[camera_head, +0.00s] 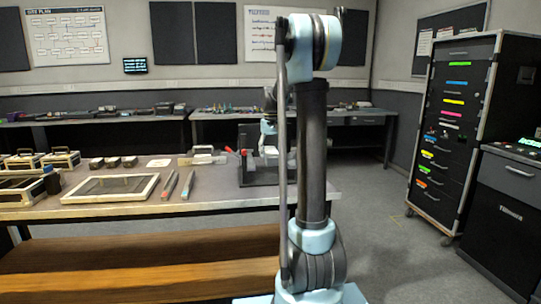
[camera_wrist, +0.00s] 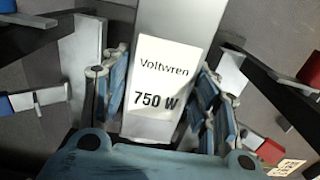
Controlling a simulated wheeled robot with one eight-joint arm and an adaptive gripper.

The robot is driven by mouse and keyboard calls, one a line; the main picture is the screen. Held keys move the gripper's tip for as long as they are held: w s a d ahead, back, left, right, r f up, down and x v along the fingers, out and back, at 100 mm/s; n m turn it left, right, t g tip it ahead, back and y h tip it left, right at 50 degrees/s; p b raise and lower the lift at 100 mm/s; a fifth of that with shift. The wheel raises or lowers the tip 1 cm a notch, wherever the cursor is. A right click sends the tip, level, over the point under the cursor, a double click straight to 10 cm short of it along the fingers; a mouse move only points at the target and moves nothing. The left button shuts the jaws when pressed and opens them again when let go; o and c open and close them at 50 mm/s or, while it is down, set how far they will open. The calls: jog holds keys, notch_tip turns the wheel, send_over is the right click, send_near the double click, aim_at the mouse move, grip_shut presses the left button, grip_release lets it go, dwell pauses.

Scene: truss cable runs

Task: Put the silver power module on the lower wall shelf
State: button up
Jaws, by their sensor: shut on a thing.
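The silver power module (camera_wrist: 170,30) is a long box with a white label reading "Voltwren 750 W". My gripper (camera_wrist: 155,85) is shut on it, with a blue-and-grey finger on each side in the wrist view. In the head view my gripper (camera_head: 268,125) is small and partly hidden behind my arm, over a dark stand (camera_head: 262,180) on the workbench. I cannot make out the module's lower end or whether it touches the stand. I cannot make out a wall shelf in either view.
Dark arms with silver plates and red or blue ends (camera_wrist: 35,98) surround the module. The workbench (camera_head: 235,197) also holds a framed tray (camera_head: 110,188) and two slim tools (camera_head: 179,185). A black drawer cabinet (camera_head: 452,130) stands right. Floor between is clear.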

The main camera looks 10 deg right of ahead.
aim_at(271, 152)
jog(key=shift+f, duration=0.6)
jog(key=o, duration=1.6)
jog(key=shift+c, duration=0.2)
jog(key=shift+r, duration=0.15)
notch_tip(271, 152, up, 13)
